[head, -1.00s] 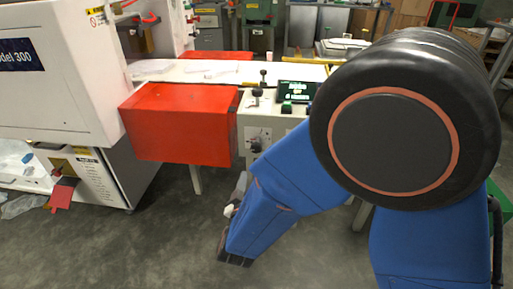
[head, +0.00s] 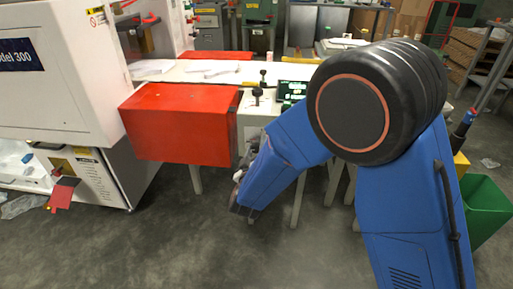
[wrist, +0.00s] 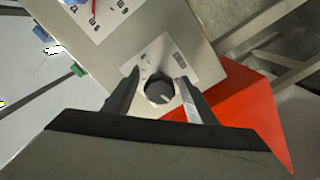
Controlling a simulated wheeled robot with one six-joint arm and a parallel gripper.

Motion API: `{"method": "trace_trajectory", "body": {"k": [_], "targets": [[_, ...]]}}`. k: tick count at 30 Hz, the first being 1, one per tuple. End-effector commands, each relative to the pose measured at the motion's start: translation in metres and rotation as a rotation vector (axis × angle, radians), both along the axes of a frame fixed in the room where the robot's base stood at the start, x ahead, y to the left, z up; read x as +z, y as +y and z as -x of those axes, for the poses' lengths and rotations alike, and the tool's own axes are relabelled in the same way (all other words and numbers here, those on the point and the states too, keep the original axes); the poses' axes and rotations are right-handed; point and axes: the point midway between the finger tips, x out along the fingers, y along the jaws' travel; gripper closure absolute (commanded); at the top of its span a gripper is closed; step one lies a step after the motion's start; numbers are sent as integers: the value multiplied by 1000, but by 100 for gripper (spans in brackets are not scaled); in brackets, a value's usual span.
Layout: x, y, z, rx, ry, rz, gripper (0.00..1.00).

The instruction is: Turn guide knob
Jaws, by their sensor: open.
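My gripper (wrist: 159,80) is open, with one finger at each side of the knob in that view. I cannot tell whether either finger touches it. Only a small part of my gripper shows there, at the lower end of the arm.
A red cover (head: 182,122) stands just left of the control box; it also shows in the wrist view (wrist: 245,115). A dark display (head: 292,90) sits on top.

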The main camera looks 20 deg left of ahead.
Motion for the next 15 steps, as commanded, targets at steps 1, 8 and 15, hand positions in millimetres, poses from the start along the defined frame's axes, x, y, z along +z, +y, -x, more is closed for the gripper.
{"method": "trace_trajectory", "body": {"k": [1,8,15], "targets": [[0,0,-1,0,0,0,49],[0,0,-1,0,0,0,51],[0,0,-1,0,0,0,90]]}}
